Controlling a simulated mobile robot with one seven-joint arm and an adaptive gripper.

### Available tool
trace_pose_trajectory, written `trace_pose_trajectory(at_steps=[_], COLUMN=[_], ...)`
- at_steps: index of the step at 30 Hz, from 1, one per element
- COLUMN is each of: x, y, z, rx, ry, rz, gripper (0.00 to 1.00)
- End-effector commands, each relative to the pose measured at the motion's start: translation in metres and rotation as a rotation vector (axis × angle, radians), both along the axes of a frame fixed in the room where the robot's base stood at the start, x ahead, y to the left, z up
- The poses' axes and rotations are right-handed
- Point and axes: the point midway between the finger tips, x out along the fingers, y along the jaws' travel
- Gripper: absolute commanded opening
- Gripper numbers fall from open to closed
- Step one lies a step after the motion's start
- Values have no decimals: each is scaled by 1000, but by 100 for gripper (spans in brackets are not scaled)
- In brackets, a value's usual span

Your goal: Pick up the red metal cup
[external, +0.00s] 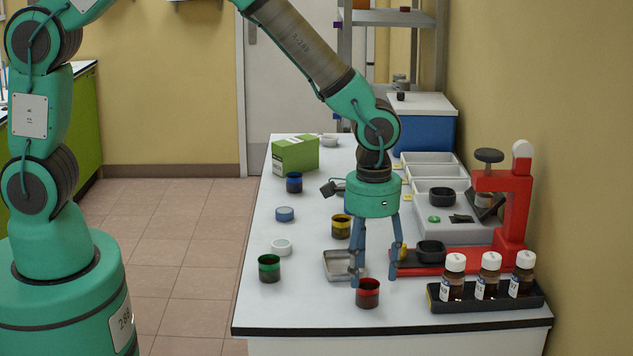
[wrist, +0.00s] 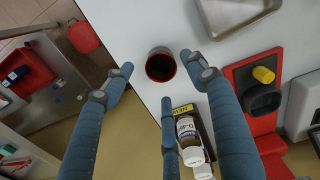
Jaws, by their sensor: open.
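The red metal cup (external: 368,293) stands upright near the front edge of the white table, with dark contents inside. In the wrist view the cup (wrist: 161,66) shows from above, between the tips of my open fingers. My gripper (external: 374,277) points down over the cup, its blue fingers spread apart and empty. It also shows in the wrist view (wrist: 158,64). I cannot tell whether any finger touches the cup.
A black rack (external: 488,301) with brown bottles stands to the right of the cup. A metal tray (external: 340,266) lies behind it, and a green cup (external: 269,268) stands to the left. A red apparatus (external: 515,210) stands at the right.

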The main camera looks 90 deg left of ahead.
Motion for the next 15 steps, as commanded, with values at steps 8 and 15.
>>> trace_pose_trajectory(at_steps=[8, 15], x=[-2, -2], y=[2, 2], z=[-29, -49], rx=[0, 0], ry=[2, 1], rz=[0, 0], gripper=[57, 57])
